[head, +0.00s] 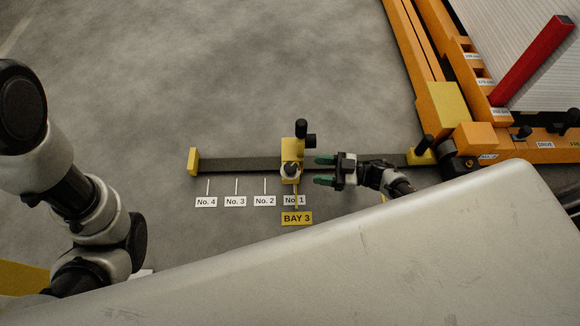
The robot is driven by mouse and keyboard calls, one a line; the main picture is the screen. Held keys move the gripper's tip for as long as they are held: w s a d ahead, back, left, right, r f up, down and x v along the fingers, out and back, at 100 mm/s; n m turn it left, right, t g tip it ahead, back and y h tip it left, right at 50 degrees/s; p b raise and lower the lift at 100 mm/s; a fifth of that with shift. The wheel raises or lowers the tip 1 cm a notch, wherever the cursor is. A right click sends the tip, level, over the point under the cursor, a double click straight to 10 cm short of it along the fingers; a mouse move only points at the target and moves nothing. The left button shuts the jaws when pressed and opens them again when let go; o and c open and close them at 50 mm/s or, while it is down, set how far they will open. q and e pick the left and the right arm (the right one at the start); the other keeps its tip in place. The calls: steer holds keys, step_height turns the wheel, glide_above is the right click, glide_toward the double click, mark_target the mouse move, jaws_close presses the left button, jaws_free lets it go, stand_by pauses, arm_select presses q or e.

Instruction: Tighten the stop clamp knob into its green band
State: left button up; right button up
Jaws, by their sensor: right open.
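The stop clamp is a yellow block (291,151) on a dark rail (240,164), at the No. 1 mark above the BAY 3 label. A dark round knob (290,171) with a pale surround sits on its lower part. A black upright handle (301,130) stands at its upper end. I cannot make out a green band on the clamp. My right gripper (322,170) has green fingertips, points left and is open and empty. Its tips are just right of the knob, apart from it in the picture. My left arm shows at the left, but its gripper is out of view.
A yellow end block (193,161) closes the rail's left end. Labels No. 4 (206,202), No. 3 (235,202) and No. 2 (264,202) lie below the rail. An orange frame (440,95) with a red bar (532,60) fills the upper right. The grey floor above the rail is clear.

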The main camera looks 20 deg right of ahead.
mark_target(290, 166)
steer(key=b+x, duration=0.2)
steer(key=x, duration=0.5)
steer(key=shift+w+a+f, duration=0.1)
steer(key=shift+a, duration=0.2)
steer(key=shift+w+a, duration=0.25)
steer(key=shift+a, duration=0.3)
